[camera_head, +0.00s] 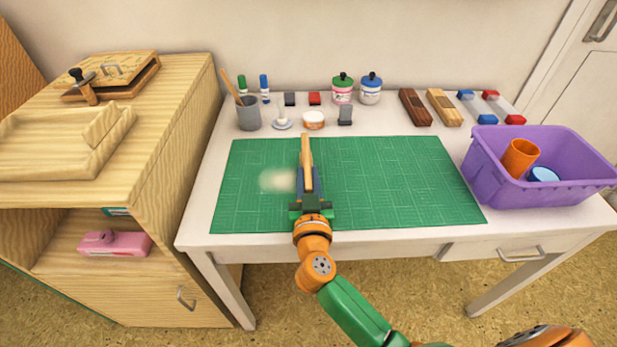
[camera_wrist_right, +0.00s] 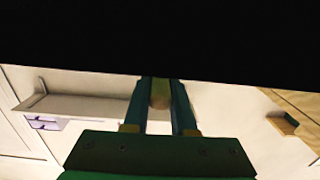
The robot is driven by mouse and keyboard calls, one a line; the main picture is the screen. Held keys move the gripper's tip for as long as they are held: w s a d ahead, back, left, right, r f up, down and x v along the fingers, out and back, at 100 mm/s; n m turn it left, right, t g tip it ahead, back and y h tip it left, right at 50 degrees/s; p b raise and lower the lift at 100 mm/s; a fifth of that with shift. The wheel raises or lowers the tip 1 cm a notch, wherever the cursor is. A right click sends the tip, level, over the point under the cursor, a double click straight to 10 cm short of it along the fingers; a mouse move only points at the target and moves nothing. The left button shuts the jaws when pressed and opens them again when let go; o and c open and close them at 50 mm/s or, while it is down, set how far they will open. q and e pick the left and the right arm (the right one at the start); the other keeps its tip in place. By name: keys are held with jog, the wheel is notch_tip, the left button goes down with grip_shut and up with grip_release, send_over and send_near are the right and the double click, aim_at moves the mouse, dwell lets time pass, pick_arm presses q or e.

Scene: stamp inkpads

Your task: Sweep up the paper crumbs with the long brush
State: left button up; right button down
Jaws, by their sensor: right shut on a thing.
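My right gripper (camera_head: 308,182) is over the green cutting mat (camera_head: 400,180) and is shut on the long brush (camera_head: 306,152), whose wooden length points toward the back of the table. In the right wrist view a pale part of the brush (camera_wrist_right: 160,92) sits between the two fingers (camera_wrist_right: 160,105). A pale, blurry patch, likely the paper crumbs (camera_head: 275,181), lies on the mat just left of the gripper; single crumbs cannot be made out. Whether the brush touches the mat cannot be told. My left gripper is not in view.
A purple crate (camera_head: 540,190) with an orange cup (camera_head: 519,157) stands at the right. A grey pen cup (camera_head: 248,115), jars and small blocks line the table's back. A wooden cabinet (camera_head: 175,150) stands at the left. The mat's right half is clear.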

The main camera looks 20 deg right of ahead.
jog(key=shift+r, duration=0.25)
